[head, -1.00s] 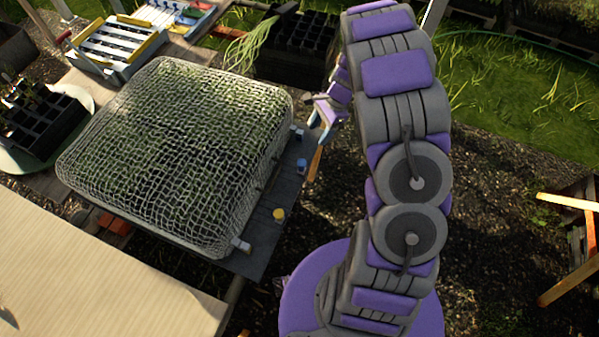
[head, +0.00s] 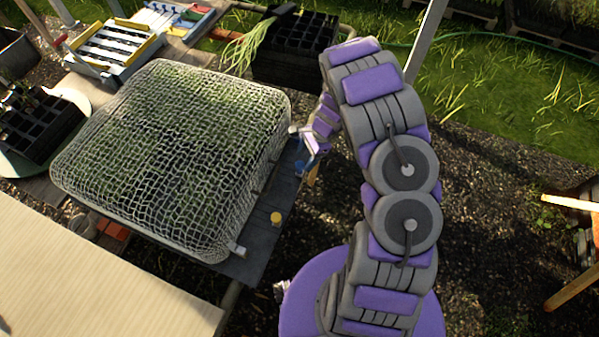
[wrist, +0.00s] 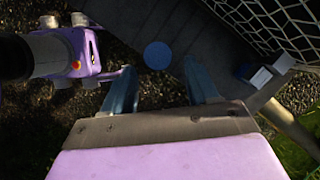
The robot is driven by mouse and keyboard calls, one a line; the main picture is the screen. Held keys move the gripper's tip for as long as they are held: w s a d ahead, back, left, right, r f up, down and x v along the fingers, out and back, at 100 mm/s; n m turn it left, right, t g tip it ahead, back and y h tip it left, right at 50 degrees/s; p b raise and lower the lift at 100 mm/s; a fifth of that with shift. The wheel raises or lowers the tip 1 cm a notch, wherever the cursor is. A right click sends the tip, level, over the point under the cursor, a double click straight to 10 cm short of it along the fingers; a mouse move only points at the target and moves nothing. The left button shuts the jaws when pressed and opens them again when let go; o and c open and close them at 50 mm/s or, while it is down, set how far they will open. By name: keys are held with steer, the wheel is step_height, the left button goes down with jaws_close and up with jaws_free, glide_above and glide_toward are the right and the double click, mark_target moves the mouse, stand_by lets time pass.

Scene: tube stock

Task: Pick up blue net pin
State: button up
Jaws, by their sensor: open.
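The blue net pin (wrist: 158,55) shows in the wrist view as a round blue top on the dark boards, just beyond the tips of my gripper and between their lines. In the head view the pin (head: 299,168) is a small blue spot by the right edge of the net-covered bed. My gripper (wrist: 159,70) is open and empty, its two blue fingers apart. In the head view my gripper (head: 308,157) is small and partly hidden by my arm, close to the pin. I cannot tell the height gap between them.
A white net (head: 170,150) covers the planted bed, close to my gripper; its mesh fills the wrist view's upper right. A white-and-blue clip (wrist: 260,75) sits at the net's edge. A yellow pin (head: 277,218) stands on the boards nearer me. Black trays (head: 297,38) stand behind.

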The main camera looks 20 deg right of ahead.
mark_target(300, 164)
steer(key=shift+f, duration=0.4)
steer(key=x, duration=0.2)
steer(key=a+b+x, duration=0.1)
steer(key=x, duration=0.1)
steer(key=shift+a+f, duration=0.1)
steer(key=shift+a, duration=0.1)
steer(key=shift+d, duration=0.3)
steer(key=shift+c, duration=0.5)
steer(key=shift+d, duration=0.2)
steer(key=shift+c, duration=1.4)
steer(key=shift+a, duration=0.3)
steer(key=c, duration=0.6)
steer(key=shift+o, duration=0.2)
steer(key=shift+d+r, duration=0.1)
steer(key=shift+r, duration=0.45)
step_height(300, 164, up, 9)
steer(key=shift+f+p, duration=0.1)
steer(key=shift+p, duration=0.75)
